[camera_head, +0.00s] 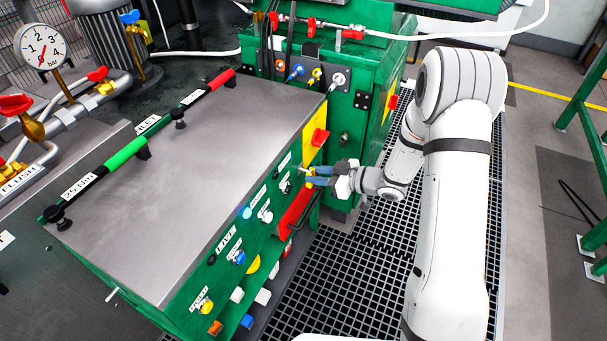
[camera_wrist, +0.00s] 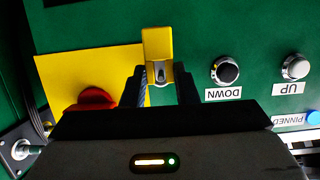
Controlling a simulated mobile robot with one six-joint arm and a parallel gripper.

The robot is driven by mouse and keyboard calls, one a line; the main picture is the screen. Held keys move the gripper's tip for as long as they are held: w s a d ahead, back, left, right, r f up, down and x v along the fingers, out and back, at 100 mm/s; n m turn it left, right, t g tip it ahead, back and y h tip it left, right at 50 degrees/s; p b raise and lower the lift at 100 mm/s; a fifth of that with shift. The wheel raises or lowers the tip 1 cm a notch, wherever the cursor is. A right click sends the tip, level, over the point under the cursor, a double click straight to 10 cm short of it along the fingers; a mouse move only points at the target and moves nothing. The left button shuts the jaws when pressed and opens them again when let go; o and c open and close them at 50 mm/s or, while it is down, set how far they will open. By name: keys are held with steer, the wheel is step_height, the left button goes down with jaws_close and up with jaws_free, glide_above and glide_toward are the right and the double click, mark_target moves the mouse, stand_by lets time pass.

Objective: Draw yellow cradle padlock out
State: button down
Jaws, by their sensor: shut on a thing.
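The yellow padlock (camera_wrist: 157,43) is in the middle of the wrist view, against the green panel at the edge of a yellow plate (camera_wrist: 70,68). A small grey metal part shows at its lower end, between my fingers. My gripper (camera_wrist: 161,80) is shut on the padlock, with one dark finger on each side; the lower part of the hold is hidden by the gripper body. In the head view my gripper (camera_head: 311,177) reaches the front panel of the green cabinet from the right. The padlock is too small there to make out clearly.
A red knob (camera_wrist: 97,97) sits left of my fingers in the wrist view. The DOWN button (camera_wrist: 225,70) and UP button (camera_wrist: 295,67) are to the right. In the head view a red handle (camera_head: 297,208) is just below my gripper.

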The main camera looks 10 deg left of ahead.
steer(key=shift+s+d, duration=0.15)
steer(key=shift+d, duration=0.2)
steer(key=shift+s+d, duration=0.1)
steer(key=shift+d, duration=0.25)
stand_by(0.4)
steer(key=d, duration=0.2)
steer(key=s+d+p, duration=0.1)
steer(key=shift+s+d, duration=0.2)
steer(key=shift+d, duration=0.15)
